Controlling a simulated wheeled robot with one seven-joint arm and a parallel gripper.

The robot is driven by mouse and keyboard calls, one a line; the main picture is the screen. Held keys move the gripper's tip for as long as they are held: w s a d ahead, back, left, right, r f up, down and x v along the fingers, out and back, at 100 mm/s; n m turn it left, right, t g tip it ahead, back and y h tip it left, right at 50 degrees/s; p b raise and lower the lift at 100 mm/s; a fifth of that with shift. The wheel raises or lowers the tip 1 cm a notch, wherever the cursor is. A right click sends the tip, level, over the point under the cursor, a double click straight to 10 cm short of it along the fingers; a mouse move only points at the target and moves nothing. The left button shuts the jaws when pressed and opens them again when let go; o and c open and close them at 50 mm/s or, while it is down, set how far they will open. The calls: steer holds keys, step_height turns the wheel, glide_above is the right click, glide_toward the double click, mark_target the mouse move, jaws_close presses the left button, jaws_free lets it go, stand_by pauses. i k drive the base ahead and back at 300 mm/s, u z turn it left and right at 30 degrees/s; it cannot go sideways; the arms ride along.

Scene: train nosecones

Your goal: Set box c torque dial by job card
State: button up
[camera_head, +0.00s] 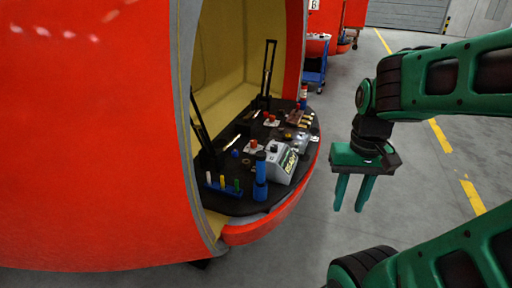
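A pale grey box (281,163) with a dark green front panel stands near the front edge of the dark work surface inside the red nosecone. A small dark round knob (274,148) shows on its top; its setting is too small to read. I cannot tell whether this is box c. No readable job card shows. My gripper (348,209) hangs in free air to the right of the nosecone, fingers pointing down. Its two green fingers are apart with nothing between them. It is well clear of the box.
A blue cylinder (260,180) stands just left of the box, and a blue rack (223,188) with coloured pegs stands farther left. Small parts crowd the dark surface (237,207) behind the box. A blue cart (315,68) stands at the back. Open grey floor lies around my gripper.

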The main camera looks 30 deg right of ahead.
mark_target(273, 149)
steer(key=u, duration=0.1)
steer(key=i, duration=1)
steer(key=z, duration=0.05)
